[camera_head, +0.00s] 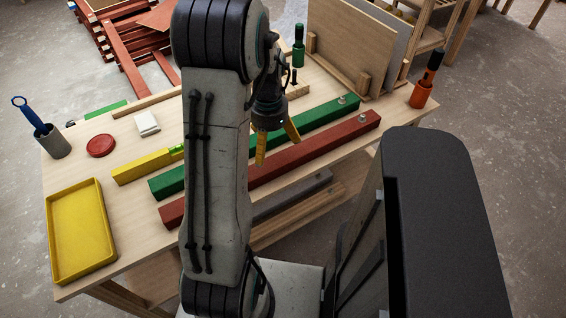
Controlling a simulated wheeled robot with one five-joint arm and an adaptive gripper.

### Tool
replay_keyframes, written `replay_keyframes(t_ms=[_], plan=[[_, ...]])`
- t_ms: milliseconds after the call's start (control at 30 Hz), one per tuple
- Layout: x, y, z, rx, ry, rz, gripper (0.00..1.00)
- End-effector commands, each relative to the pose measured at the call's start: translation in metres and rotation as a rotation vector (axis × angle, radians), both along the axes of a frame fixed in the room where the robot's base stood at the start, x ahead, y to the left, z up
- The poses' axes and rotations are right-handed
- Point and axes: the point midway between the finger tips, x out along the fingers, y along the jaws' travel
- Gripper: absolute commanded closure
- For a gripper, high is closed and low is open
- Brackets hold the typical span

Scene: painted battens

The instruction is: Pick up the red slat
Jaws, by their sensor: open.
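The red slat (318,142) lies lengthwise along the near edge of the wooden table, running from lower left to upper right. My arm hides a stretch of it left of its middle. A small round metal piece sits on its right end. My gripper (277,150) has yellow fingers, spread apart and empty. It points down over the slats, and in the picture its fingertips overlap the gap between the green slat and the red slat. I cannot tell its exact height above them.
A green slat (320,116) lies parallel just behind the red one, with a yellow slat (147,167) further left. A yellow tray (79,262), grey cup (52,143) and red disc (101,146) stand left. An orange holder (421,95) and upright boards (345,52) stand right.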

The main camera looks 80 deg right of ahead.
Motion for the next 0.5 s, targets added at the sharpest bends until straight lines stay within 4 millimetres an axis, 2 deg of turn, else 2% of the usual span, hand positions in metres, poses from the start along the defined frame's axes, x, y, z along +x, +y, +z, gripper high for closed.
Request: replay_keyframes(t_ms=[33, 200, 500], plan=[[-0.012, -0.003, -0.007, 0.007, 0.0, -0.042, 0.01], [-0.031, -0.006, -0.019, 0.016, -0.001, -0.116, 0.01], [-0.035, -0.006, -0.042, 0.018, -0.001, -0.131, 0.01]])
